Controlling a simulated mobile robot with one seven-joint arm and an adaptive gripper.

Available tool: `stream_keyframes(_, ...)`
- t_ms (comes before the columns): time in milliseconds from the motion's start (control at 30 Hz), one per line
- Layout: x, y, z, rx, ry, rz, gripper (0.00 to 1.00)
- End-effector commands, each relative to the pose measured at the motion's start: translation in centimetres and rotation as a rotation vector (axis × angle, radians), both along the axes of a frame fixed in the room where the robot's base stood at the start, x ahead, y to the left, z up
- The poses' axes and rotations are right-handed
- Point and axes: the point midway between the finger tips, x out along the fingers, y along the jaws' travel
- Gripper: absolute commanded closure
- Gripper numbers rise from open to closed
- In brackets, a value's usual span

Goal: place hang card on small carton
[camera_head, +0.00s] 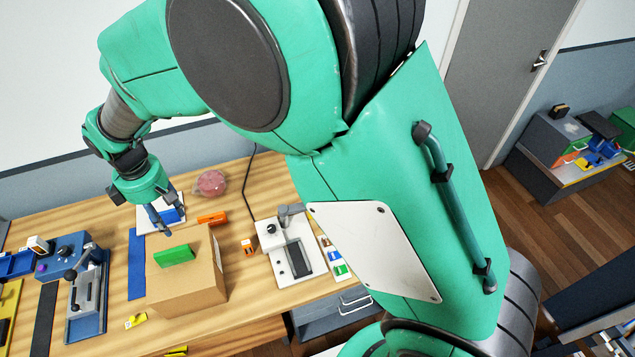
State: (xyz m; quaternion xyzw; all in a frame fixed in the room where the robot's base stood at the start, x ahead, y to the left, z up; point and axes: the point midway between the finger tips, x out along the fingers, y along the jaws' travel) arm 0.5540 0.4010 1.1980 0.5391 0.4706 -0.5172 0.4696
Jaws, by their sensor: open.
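A brown cardboard carton (190,287) stands upright on the wooden table, left of the middle of the head view. A flat green piece (175,255) is on top of the carton; I cannot tell whether this is the hang card. Several small coloured cards (335,262) lie in a row at the table's right edge. My gripper (162,226) points down just behind the carton's back edge, near a white tray with a blue piece (170,215). The gripper is open and no object shows between its fingers. The surface under the fingertips is partly hidden.
A white device (280,265) stands right of the carton. An orange block (212,219) and a pink round thing (211,183) lie behind it. A blue-grey clamp fixture (87,290) stands at left. A blue strip (136,262) lies beside the carton. Bare wood shows at the front.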

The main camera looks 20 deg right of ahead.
Motion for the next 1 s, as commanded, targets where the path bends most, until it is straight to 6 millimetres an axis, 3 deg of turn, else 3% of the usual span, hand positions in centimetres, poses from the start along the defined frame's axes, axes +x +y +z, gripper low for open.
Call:
stream_keyframes(233,0.0,-7.7,6.7,0.046,-0.055,-0.212,0.57)
stream_keyframes(467,-1.7,-15.1,12.1,0.093,-0.107,-0.428,0.57)
stream_keyframes(733,-5.4,-23.2,16.9,0.15,-0.168,-0.68,0.57)
stream_keyframes(1000,-10.5,-30.2,19.9,0.211,-0.232,-0.928,0.57)
